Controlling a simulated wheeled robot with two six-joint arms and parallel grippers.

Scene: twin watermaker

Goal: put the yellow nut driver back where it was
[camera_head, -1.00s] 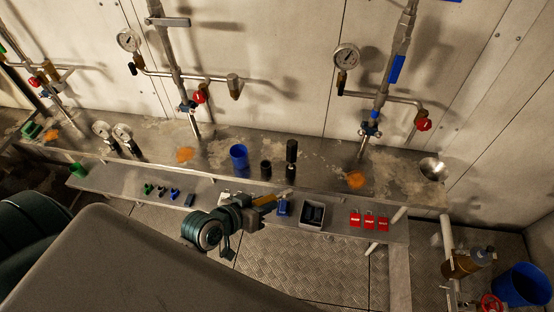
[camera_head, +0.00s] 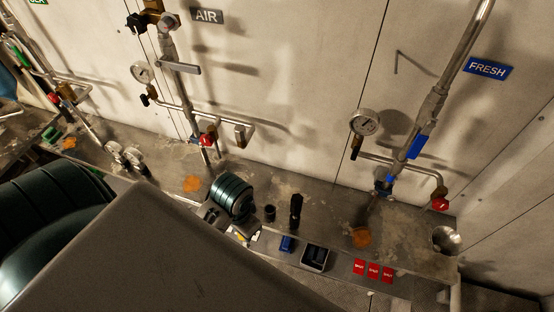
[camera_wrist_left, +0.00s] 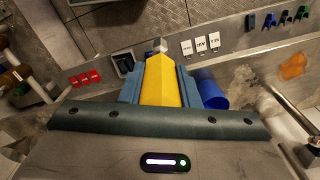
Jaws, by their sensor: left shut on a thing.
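The yellow nut driver (camera_wrist_left: 160,84) is held in my left gripper (camera_wrist_left: 159,78), with its yellow handle between the two blue-grey fingers and a light metal end beyond them. In the head view only a little yellow (camera_head: 240,237) shows below my dark wrist, over the front shelf; my arm hides most of my left gripper (camera_head: 236,234). In the wrist view three white labels (camera_wrist_left: 200,45) lie on the shelf just right of the driver's tip. My right gripper is in neither view.
The shelf carries a blue item (camera_head: 286,243), a black tray (camera_head: 316,256) and red tags (camera_head: 373,271). Two black cylindrical things (camera_head: 296,208) stand on the bench behind. A blue cup (camera_wrist_left: 210,91) is close beside my left gripper. Pipes with gauges (camera_head: 365,122) rise along the wall.

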